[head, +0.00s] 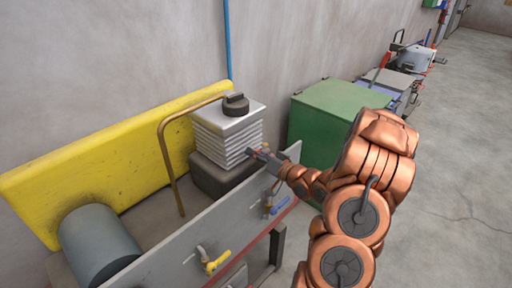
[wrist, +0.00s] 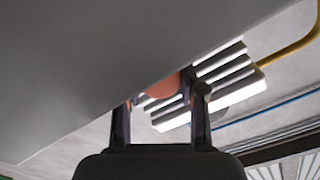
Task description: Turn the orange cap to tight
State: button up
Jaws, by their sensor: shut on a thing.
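In the wrist view, the orange cap (wrist: 162,87) shows as a rounded orange patch between my two fingertips, partly hidden behind the grey panel edge and the fingers. My gripper (wrist: 160,98) is shut on it, one finger at each side. In the head view, my gripper (head: 262,154) reaches over the top edge of the grey panel, close to the front of the white finned block (head: 227,134). I cannot make out the cap in the head view. The cap's turning position cannot be read.
The grey panel (head: 180,250) carries a yellow-handled valve (head: 216,263) and a blue-handled valve (head: 276,207). A bent brass pipe (head: 167,160), a yellow board (head: 100,150) and a grey cylinder (head: 98,243) stand left. A green box (head: 335,120) stands behind my arm. Floor at right is clear.

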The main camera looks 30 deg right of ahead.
jog(key=shift+d+r+m+p, duration=0.1)
jog(key=shift+r+m+p, duration=0.05)
jog(key=shift+m+p, duration=0.5)
jog(key=shift+m, duration=0.35)
jog(key=o, duration=1.1)
jog(key=shift+f, duration=0.25)
